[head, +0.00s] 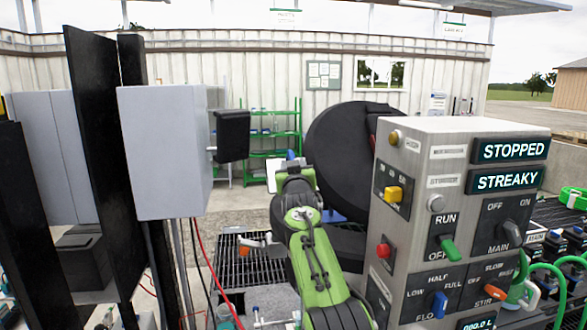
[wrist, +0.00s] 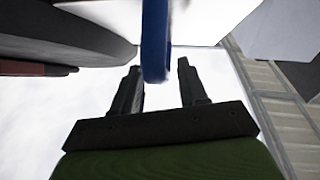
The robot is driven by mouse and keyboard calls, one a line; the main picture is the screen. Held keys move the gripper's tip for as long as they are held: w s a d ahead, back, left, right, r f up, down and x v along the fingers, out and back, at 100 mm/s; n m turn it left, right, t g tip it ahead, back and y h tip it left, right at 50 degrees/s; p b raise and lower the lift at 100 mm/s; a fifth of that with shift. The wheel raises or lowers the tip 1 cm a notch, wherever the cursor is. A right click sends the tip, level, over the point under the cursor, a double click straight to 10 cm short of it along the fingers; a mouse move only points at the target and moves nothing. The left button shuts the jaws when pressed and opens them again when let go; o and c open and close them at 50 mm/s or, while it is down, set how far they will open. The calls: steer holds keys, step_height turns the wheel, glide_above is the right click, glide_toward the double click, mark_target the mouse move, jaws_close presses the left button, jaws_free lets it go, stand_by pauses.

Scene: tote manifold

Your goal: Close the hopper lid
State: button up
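The hopper lid (head: 335,150) is a large black disc standing raised, nearly upright, behind the control cabinet. Below it is a dark round body (head: 345,240), probably the hopper, partly hidden by my green arm. In the wrist view a dark grey rounded edge, likely the lid (wrist: 75,40), fills the upper left. A blue bar (wrist: 155,45), which looks like a handle, hangs down between my fingertips. My gripper (wrist: 158,75) is open, with a gap visible on both sides of the bar. In the head view, my gripper end is left of the lid, its fingers hard to make out.
A metal control cabinet (head: 455,220) with switches and displays stands close on the right of my arm. A grey box (head: 160,150) on a dark post is on the left, with a small black box (head: 232,135) beside it. Green shelves (head: 272,135) stand behind.

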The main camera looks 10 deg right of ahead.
steer(key=shift+f, duration=0.15)
steer(key=shift+s+f+b, duration=0.1)
steer(key=shift+s+b, duration=0.1)
steer(key=shift+b, duration=0.45)
steer(key=s+a+f+b, duration=0.1)
steer(key=s+a+b, duration=0.1)
steer(key=s+b, duration=0.9)
steer(key=s, duration=0.4)
steer(key=shift+f+b, duration=0.3)
steer(key=shift+f, duration=0.05)
